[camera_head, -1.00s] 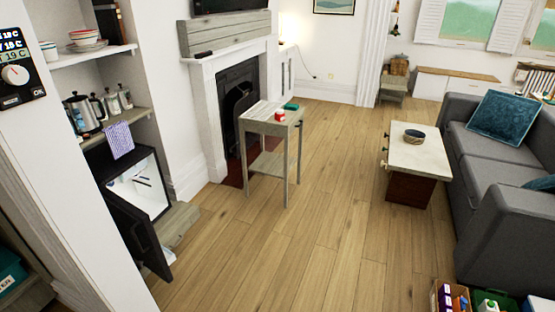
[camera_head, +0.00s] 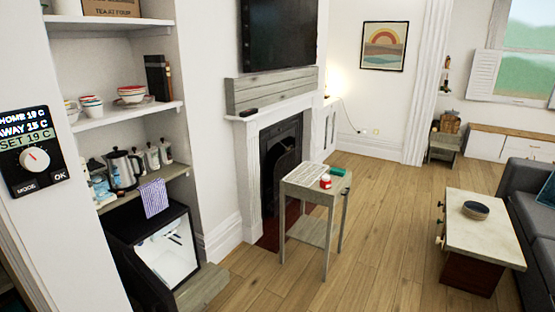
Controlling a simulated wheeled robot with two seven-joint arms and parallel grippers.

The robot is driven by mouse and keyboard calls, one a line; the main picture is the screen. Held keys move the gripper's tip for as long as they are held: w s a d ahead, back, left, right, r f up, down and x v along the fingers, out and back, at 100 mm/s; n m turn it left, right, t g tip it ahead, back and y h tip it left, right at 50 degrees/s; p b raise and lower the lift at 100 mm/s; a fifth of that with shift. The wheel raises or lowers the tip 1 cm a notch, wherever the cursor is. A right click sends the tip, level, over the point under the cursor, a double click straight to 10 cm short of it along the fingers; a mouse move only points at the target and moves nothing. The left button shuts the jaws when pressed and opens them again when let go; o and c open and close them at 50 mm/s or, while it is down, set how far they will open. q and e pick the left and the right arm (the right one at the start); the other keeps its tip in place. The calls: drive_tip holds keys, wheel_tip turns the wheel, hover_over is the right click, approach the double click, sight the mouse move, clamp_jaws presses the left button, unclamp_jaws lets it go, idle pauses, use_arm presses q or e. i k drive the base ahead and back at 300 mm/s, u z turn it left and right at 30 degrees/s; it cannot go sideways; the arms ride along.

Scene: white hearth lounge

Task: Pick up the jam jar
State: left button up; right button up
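A small red jar with a white patch (camera_head: 325,181), which looks like the jam jar, stands on the small grey wooden side table (camera_head: 302,187) in front of the fireplace. It is near the table top's front right side, apart from a green item (camera_head: 337,171) farther back. The jar is too small to read any label. Neither of my grippers is in view.
The fireplace (camera_head: 285,150) is behind the side table. An open mini fridge (camera_head: 165,250) sits under shelves at the left. A coffee table with a dark bowl (camera_head: 476,210) and a grey sofa (camera_head: 530,200) stand right. Wooden floor (camera_head: 385,220) lies clear between the tables.

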sight(324, 185)
drive_tip(key=i, duration=4)
drive_tip(key=z, duration=1.2)
